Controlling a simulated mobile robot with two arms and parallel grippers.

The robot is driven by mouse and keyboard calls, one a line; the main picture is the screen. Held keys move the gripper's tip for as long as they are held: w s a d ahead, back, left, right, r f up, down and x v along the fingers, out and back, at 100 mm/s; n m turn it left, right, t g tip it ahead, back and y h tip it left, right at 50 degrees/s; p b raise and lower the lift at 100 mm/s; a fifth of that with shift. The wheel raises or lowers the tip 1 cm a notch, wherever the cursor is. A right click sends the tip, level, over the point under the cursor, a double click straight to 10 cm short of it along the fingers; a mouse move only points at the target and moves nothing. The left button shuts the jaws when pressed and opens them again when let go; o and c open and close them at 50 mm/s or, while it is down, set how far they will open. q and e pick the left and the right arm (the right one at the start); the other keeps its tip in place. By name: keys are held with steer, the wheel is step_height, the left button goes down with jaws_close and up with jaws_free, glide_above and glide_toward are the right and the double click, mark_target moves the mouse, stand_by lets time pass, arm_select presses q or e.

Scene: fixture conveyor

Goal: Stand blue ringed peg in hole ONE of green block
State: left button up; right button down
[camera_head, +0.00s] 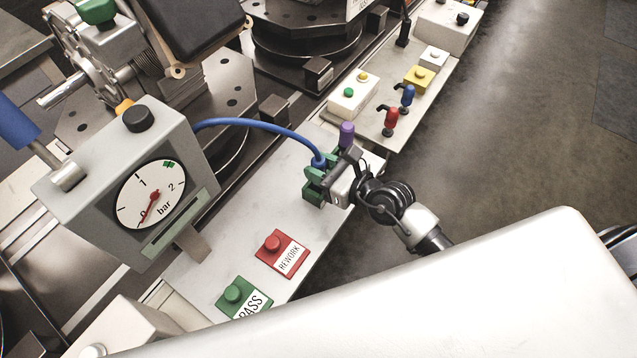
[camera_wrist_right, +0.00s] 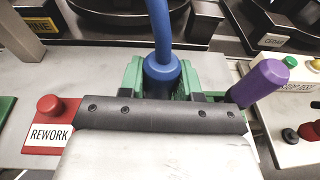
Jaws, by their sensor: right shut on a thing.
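My right gripper (camera_head: 330,180) is shut at a green piece (camera_head: 313,194) above the white bench. The green piece also shows in the right wrist view (camera_wrist_right: 133,76), around a blue collar (camera_wrist_right: 161,78) at the end of a blue hose. My fingertips and the contact are mostly hidden by the gripper body. A blue peg with dark parts (camera_head: 408,93) and a red one (camera_head: 390,117) stand on the pale panel farther back. No hole or hole label can be made out. My left gripper is not in view.
A grey gauge box (camera_head: 195,135) stands left, with the blue hose (camera_head: 255,125) arching from it. Red REWORK (camera_head: 282,252) and green PASS (camera_head: 243,298) buttons sit on the bench. Button boxes (camera_head: 352,93) stand behind. Floor is clear at the right.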

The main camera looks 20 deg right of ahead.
steer(key=shift+f, duration=0.1)
steer(key=c, duration=0.7)
jaws_free()
